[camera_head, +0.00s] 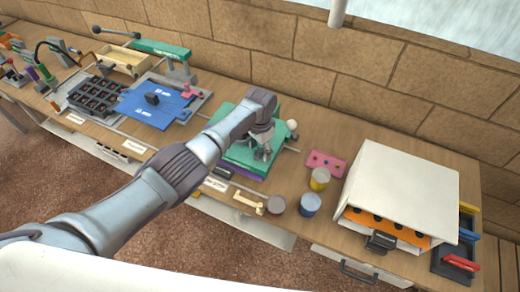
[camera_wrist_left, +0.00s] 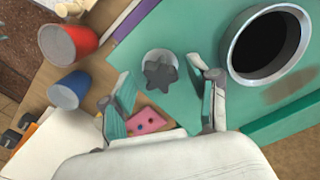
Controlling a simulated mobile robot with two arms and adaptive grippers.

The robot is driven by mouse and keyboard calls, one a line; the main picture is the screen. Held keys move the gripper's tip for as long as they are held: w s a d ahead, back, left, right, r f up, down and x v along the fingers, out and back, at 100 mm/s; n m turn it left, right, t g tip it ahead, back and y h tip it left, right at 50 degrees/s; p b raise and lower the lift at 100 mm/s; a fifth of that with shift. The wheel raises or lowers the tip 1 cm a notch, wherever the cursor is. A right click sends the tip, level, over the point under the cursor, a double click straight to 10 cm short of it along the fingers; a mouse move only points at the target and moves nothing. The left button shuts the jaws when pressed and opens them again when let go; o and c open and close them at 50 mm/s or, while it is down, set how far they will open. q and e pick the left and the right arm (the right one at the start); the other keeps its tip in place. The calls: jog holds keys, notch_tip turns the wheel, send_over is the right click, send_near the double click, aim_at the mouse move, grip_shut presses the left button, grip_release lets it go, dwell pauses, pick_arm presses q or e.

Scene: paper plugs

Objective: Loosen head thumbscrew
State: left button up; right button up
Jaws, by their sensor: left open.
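A dark star-shaped thumbscrew knob (camera_wrist_left: 162,72) stands on a pale round base on the green press plate (camera_wrist_left: 185,35) in the left wrist view. My left gripper (camera_wrist_left: 163,80) is open, with one finger on each side of the knob and apart from it. In the head view my left gripper (camera_head: 262,153) points down over the green press (camera_head: 237,157), and its wrist hides part of the press. The knob cannot be made out there. My right gripper is not in view.
A white-rimmed dark round opening (camera_wrist_left: 266,45) is close to the right finger. A pink plate (camera_head: 325,163), a yellow jar (camera_head: 319,180), a blue jar (camera_head: 310,205) and a white box (camera_head: 402,190) stand to the right. A blue board (camera_head: 155,108) lies left.

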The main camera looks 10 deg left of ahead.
aim_at(260, 150)
pick_arm(q)
jog(key=shift+r, duration=0.1)
jog(key=shift+r+p, duration=0.6)
jog(key=shift+r, duration=1.3)
jog(key=m, duration=0.6)
jog(key=shift+m+b, duration=0.35)
jog(key=shift+m, duration=0.05)
jog(key=m, duration=0.4)
jog(key=shift+m+b, duration=0.3)
jog(key=shift+m, duration=0.3)
